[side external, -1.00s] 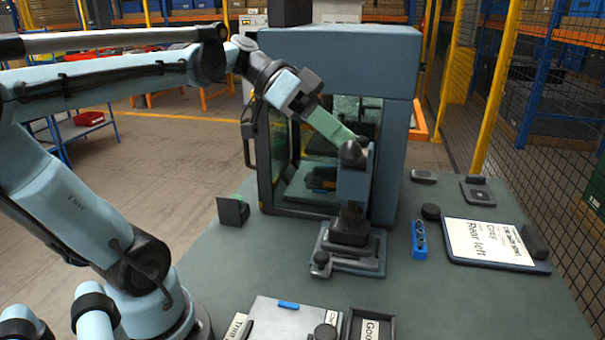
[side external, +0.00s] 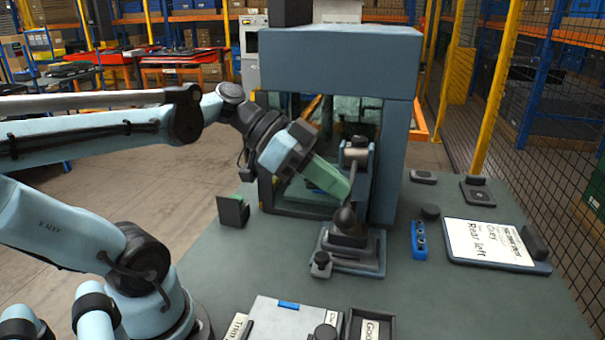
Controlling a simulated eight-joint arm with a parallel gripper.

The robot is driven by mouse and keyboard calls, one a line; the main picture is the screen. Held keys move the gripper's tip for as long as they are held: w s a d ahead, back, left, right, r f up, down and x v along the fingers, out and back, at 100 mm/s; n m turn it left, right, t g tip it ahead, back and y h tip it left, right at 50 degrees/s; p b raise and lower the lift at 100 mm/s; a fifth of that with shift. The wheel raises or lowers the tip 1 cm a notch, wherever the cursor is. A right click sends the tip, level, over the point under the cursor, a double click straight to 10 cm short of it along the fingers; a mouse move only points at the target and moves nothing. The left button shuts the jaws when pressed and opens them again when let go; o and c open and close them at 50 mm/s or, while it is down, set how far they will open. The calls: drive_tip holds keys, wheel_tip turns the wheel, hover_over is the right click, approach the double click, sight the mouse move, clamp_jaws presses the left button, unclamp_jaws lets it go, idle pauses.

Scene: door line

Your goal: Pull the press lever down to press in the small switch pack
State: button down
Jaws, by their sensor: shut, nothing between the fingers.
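The press (side external: 368,258) stands on the green table in front of the blue-grey cabinet. Its lever (side external: 352,184) points downward, with the round black knob (side external: 345,220) low, just above the press base. My gripper (side external: 345,192), with green fingers, is shut and slants down from the upper left. Its tips are at the lever just above the knob; they look to touch it, but I cannot tell for sure. The small switch pack cannot be made out at the press; the knob, lever and base block the view there.
The cabinet (side external: 345,50) with its glass door stands close behind. A blue holed block (side external: 419,240) and a clipboard (side external: 487,243) lie right of the press. A small dark box (side external: 232,211) stands left. Labelled trays (side external: 370,326) line the front edge.

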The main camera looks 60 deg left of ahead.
drive_tip(key=shift+s+d+f+m+y, duration=0.1)
drive_tip(key=shift+s+f+m+y, duration=0.15)
drive_tip(key=shift+f, duration=0.4)
drive_tip(key=shift+d+f+m+y, duration=0.15)
drive_tip(key=shift+f+m, duration=0.2)
drive_tip(key=shift+f, duration=0.3)
drive_tip(key=shift+a+r, duration=0.1)
drive_tip(key=s+a+r, duration=0.2)
drive_tip(key=s+r, duration=0.1)
drive_tip(key=r, duration=0.2)
drive_tip(key=s+a+r, duration=0.3)
drive_tip(key=s+r, duration=0.1)
drive_tip(key=r, duration=0.2)
drive_tip(key=shift+a+r+t, duration=0.2)
drive_tip(key=shift+a+t, duration=0.05)
drive_tip(key=shift+t, duration=0.05)
drive_tip(key=shift+s, duration=0.1)
